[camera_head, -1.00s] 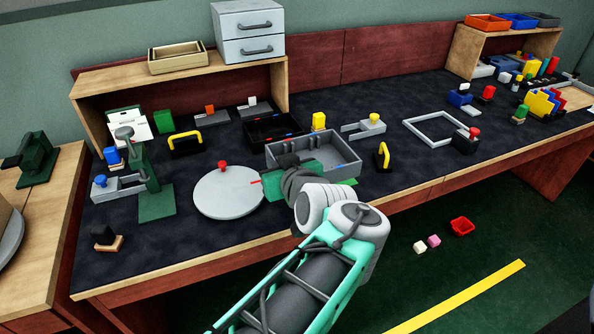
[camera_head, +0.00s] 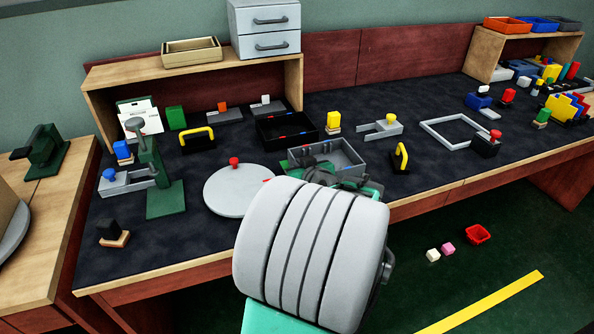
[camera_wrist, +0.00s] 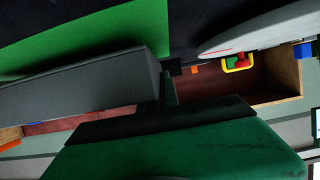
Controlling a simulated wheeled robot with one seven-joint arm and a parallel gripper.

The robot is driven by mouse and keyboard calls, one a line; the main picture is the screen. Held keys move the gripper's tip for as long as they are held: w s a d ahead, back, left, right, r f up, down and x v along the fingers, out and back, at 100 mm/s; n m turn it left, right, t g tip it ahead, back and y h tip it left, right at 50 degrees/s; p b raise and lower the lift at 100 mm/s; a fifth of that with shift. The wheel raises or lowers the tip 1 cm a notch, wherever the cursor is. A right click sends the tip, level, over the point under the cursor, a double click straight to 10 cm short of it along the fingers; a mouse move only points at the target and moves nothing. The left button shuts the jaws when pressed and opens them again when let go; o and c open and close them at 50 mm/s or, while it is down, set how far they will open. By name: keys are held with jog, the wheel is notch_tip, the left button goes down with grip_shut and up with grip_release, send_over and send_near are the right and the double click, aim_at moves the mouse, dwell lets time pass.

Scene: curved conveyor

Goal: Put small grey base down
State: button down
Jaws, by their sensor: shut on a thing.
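The small grey base (camera_head: 352,157) is an open, box-like grey piece in the head view, near the front edge of the dark worktop. My gripper (camera_head: 335,175) is at its near side, shut on its wall. My own arm hides its near part and lower edge. In the wrist view the base is a large grey block (camera_wrist: 80,92) on the left, and my gripper (camera_wrist: 168,92) meets its end. A bright green pad (camera_wrist: 110,42) lies close beside the base there. I cannot tell whether the base touches the surface.
A round grey disc (camera_head: 238,195) with a red knob stands just left of the base. A black tray (camera_head: 262,141) lies behind it. A yellow-handled piece (camera_head: 401,157) stands to the right. The bench front edge (camera_head: 440,192) is close by.

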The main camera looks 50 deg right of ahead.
jog(key=shift+f, duration=0.45)
jog(key=shift+f, duration=0.15)
jog(key=shift+f, duration=0.1)
jog(key=c, duration=1.6)
grip_release()
jog(key=shift+r, duration=0.35)
jog(key=p+v, duration=0.1)
jog(key=v, duration=1)
jog(key=shift+s+d+f+p, duration=0.15)
jog(key=shift+p, duration=0.15)
jog(key=shift+s+a, duration=0.35)
jog(key=shift+s, duration=0.05)
